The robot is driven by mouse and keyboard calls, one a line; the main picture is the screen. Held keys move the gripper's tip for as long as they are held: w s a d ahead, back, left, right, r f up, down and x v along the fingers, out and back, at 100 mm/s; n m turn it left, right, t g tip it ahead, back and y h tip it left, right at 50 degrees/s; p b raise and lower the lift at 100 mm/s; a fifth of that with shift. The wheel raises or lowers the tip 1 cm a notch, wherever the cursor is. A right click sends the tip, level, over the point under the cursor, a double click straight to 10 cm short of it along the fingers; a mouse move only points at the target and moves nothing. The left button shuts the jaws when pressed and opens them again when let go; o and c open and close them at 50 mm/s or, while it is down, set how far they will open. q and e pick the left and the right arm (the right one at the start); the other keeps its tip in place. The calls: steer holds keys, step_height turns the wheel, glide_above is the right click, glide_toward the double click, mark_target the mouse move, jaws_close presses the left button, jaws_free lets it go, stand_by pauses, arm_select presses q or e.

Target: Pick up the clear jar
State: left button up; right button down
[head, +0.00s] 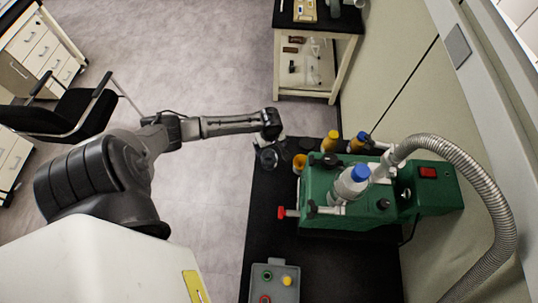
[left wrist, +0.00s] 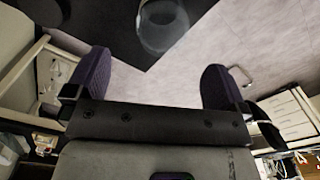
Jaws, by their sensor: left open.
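The clear jar (head: 267,159) stands near the left edge of the black bench, left of the green machine. It also shows at the top of the left wrist view (left wrist: 162,28), where it looks transparent. My left gripper (head: 271,133) reaches in from the left and is close to the jar in the head view. In the left wrist view, the left gripper (left wrist: 152,75) is open, with its two dark purple pads wide apart. The space between the pads is empty, and the jar lies beyond them. My right gripper does not show.
The green freeze dryer (head: 322,205) stands on the black bench (head: 265,225), with a blue-capped flask (head: 351,184) and a ribbed hose. Amber containers (head: 299,163) stand right of the jar. A grey button box (head: 272,283) sits at the front. Open floor lies left of the bench.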

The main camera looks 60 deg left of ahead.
mark_target(269, 158)
arm_select(q)
steer(key=shift+s+d+f+b, duration=0.1)
steer(key=shift+f+b, duration=0.15)
steer(key=shift+f, duration=2.35)
steer(key=shift+s+f+b, duration=0.1)
steer(key=shift+f+b, duration=0.1)
steer(key=shift+f, duration=2.35)
steer(key=c, duration=0.9)
